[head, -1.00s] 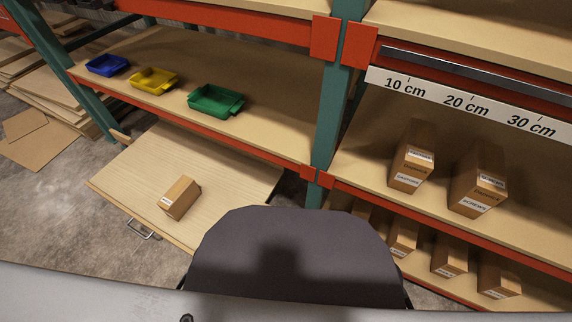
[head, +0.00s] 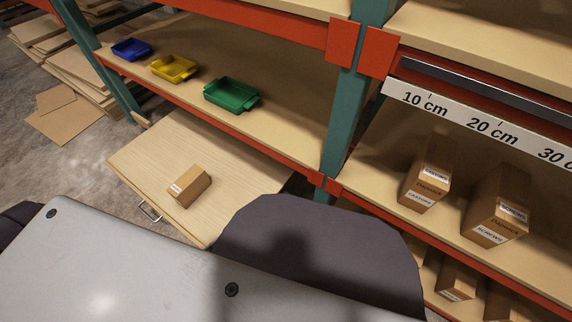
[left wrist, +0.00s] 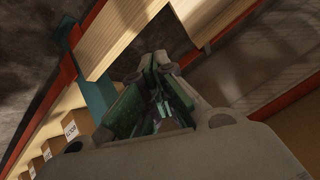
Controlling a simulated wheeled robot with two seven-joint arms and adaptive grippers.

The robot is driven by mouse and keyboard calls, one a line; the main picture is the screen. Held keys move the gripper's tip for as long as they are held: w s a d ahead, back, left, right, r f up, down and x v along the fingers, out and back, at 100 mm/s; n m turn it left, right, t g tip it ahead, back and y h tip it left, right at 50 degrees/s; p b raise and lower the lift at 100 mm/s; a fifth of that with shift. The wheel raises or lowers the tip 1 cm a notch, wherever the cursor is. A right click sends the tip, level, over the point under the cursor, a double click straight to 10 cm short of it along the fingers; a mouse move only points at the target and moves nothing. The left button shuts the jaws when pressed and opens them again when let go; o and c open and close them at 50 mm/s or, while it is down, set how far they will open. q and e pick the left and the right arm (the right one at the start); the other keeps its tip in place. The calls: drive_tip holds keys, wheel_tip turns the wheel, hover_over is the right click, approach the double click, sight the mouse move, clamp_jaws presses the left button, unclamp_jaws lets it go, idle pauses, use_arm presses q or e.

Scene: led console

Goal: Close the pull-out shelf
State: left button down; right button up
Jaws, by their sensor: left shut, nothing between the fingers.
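The pull-out shelf (head: 135,165) is a pale wood board, pulled out below the left bay's lower shelf in the head view. Its metal handle (head: 150,211) is on the front edge, facing lower left. A small brown box (head: 188,186) lies on the board. The board's near right corner is partly hidden by my own dark body part. My left gripper (left wrist: 160,72) shows only in the left wrist view, shut and empty, with no object touching its fingers. I cannot tell how far it is from the pull-out shelf. My right gripper is not in view.
Blue (head: 131,49), yellow (head: 174,68) and green (head: 231,94) bins stand on the shelf above. Labelled boxes (head: 428,177) fill the right bay. A teal post (head: 344,110) divides the bays. Flat cardboard (head: 62,115) lies on the floor at left; bare floor lies left of the pull-out shelf.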

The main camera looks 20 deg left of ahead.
use_arm(q)
drive_tip(key=w+a+f+m, duration=0.1)
drive_tip(key=w+a+m, duration=0.2)
drive_tip(key=w+m, duration=0.1)
drive_tip(key=w+a+f+m+t+h, duration=0.1)
drive_tip(key=w+a+m, duration=0.2)
drive_tip(key=w+m, duration=0.1)
drive_tip(key=w+a+f+m+t, duration=0.1)
drive_tip(key=w+a+f+m, duration=0.1)
drive_tip(key=w+m, duration=0.2)
drive_tip(key=shift+w+a+f+p, duration=0.1)
drive_tip(key=shift+w+a+p, duration=0.3)
drive_tip(key=shift+w, duration=0.35)
drive_tip(key=shift+w+a+f+m+h, duration=0.1)
drive_tip(key=shift+w+a+m+h, duration=0.15)
drive_tip(key=shift+m, duration=0.25)
